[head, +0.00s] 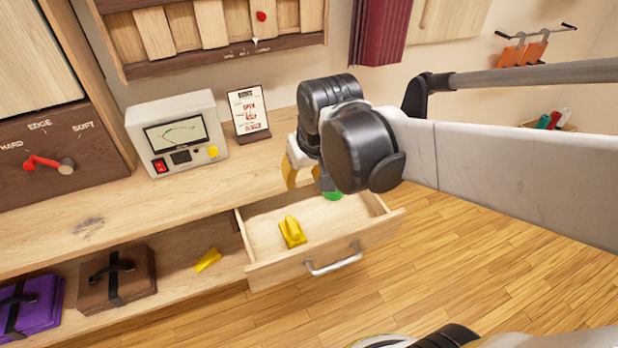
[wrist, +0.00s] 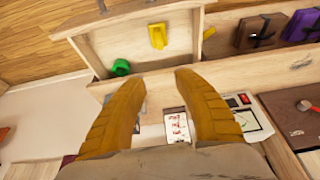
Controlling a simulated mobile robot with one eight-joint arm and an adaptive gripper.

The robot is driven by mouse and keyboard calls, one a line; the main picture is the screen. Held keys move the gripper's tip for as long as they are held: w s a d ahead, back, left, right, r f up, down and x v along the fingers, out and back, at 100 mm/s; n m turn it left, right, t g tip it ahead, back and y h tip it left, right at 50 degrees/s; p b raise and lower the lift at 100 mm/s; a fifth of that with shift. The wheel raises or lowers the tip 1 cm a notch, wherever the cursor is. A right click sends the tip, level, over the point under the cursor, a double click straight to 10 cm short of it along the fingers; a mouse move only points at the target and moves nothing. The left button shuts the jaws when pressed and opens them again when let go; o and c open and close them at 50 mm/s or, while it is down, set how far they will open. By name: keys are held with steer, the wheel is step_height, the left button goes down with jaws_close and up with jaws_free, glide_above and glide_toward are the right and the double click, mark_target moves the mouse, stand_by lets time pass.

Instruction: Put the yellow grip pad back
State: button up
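A yellow piece with a raised ridge (head: 291,232) lies in the open drawer (head: 290,270); it also shows in the wrist view (wrist: 157,36). A second, flatter yellow piece (head: 208,260) lies on the lower shelf left of the drawer, and it also shows in the wrist view (wrist: 209,33). I cannot tell for sure which one is the grip pad. My gripper (wrist: 166,77) is open, with nothing between its orange-yellow fingers. In the head view my gripper is above the back of the drawer, partly hidden by my wrist.
A green roll (wrist: 121,67) lies in the drawer near my gripper. A meter box (head: 178,135) and a small sign (head: 249,112) stand on the counter (head: 90,215). Brown (head: 118,278) and purple (head: 30,305) strapped cases sit on the lower shelf. The floor in front is clear.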

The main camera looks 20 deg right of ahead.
steer(key=s+r+t, duration=0.2)
steer(key=s, duration=0.7)
steer(key=shift+r+t, duration=0.2)
steer(key=shift+t, duration=0.2)
steer(key=shift+c, duration=0.4)
